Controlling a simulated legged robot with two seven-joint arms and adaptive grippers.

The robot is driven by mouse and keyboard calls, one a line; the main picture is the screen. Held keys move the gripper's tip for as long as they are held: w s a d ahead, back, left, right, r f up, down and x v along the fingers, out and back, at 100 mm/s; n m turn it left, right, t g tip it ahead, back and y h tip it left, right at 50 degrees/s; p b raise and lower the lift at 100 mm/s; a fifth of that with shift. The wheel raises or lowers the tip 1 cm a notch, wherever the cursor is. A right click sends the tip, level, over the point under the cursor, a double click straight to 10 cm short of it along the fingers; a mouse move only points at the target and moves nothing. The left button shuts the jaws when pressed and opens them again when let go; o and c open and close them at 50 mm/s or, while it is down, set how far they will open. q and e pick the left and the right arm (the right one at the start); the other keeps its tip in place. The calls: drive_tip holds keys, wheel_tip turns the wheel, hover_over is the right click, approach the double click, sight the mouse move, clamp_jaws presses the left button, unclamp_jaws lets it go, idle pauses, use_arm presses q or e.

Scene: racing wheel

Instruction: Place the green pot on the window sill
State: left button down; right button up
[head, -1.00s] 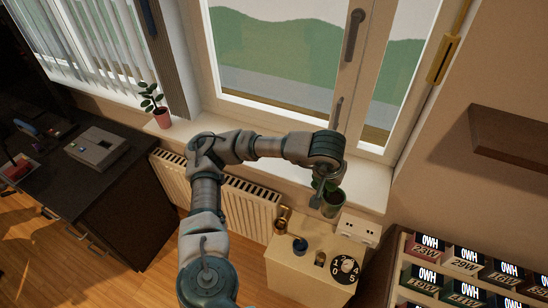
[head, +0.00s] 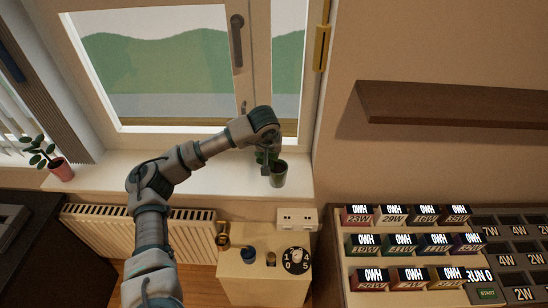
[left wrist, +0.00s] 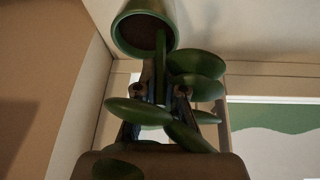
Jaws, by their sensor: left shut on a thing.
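The green pot (head: 278,175) with its leafy plant appears in front of the right part of the white window sill (head: 215,178). My left gripper (head: 267,163) is at the plant, above the pot. In the left wrist view the fingers (left wrist: 160,88) are shut on the plant's stem, among the green leaves (left wrist: 195,62). The dark green pot (left wrist: 145,28) also shows there, at the top. The pot looks close to upright. I cannot tell whether its base touches the sill. My right gripper is not in view.
A pink potted plant (head: 60,168) stands at the sill's left end. The window (head: 155,80) is behind the sill. A radiator (head: 130,232) and small cabinet (head: 265,280) are below. A brown shelf (head: 450,115) is on the right wall, above a rack of labelled boxes (head: 400,245).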

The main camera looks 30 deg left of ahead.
sight(278, 167)
use_arm(q)
drive_tip(key=x, duration=0.4)
drive_tip(key=shift+w+r, duration=0.2)
drive_tip(key=shift+w, duration=0.2)
drive_tip(key=shift+f, duration=0.15)
drive_tip(key=shift+a+f, duration=0.1)
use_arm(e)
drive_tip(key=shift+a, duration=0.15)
use_arm(q)
drive_tip(key=c, duration=1.3)
unclamp_jaws()
drive_tip(key=shift+a, duration=0.15)
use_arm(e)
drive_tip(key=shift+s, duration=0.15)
